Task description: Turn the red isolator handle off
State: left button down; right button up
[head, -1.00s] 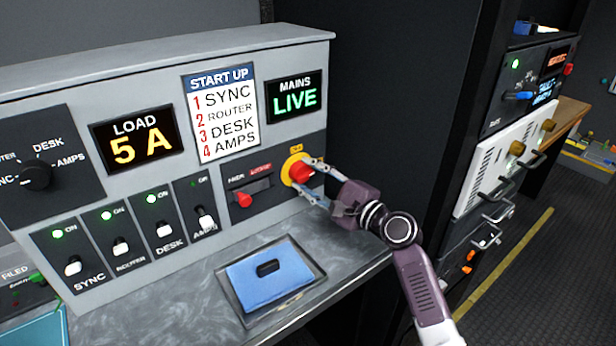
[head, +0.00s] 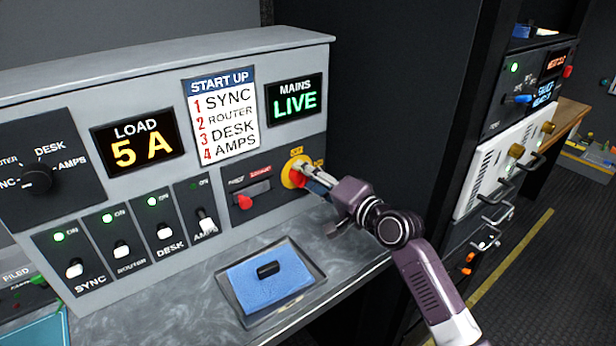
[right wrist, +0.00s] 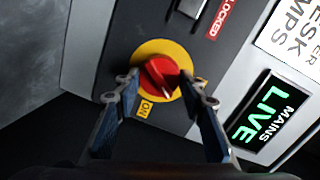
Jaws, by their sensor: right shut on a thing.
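The red isolator handle (head: 299,176) sits on a round yellow plate (head: 290,168) at the right end of the grey panel. It shows more clearly in the right wrist view (right wrist: 160,76), with a yellow ON label (right wrist: 145,110) beside the plate. My right gripper (head: 307,173) is shut on the red handle, its fingers on either side of it; it also shows in the right wrist view (right wrist: 160,88). The mains display (head: 295,99) reads LIVE in green. The load display (head: 138,141) reads 5 A. My left gripper is not in view.
A smaller red slider (head: 245,201) is just left of the handle. Several white toggle switches (head: 122,249) line the panel's lower left. A tray with a blue cloth (head: 268,284) lies on the counter below. A dark rack stands close on the right.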

jog(key=n+p, duration=0.1)
jog(key=n, duration=0.3)
jog(key=shift+s+a+h, duration=0.1)
jog(key=shift+h, duration=0.3)
jog(key=shift+f+n, duration=0.1)
jog(key=shift+n, duration=1.1)
jog(key=o, duration=1.2)
jog(key=shift+p, duration=0.3)
jog(key=shift+c, duration=0.2)
jog(key=v, duration=1.2)
jog(key=shift+s+a, duration=0.15)
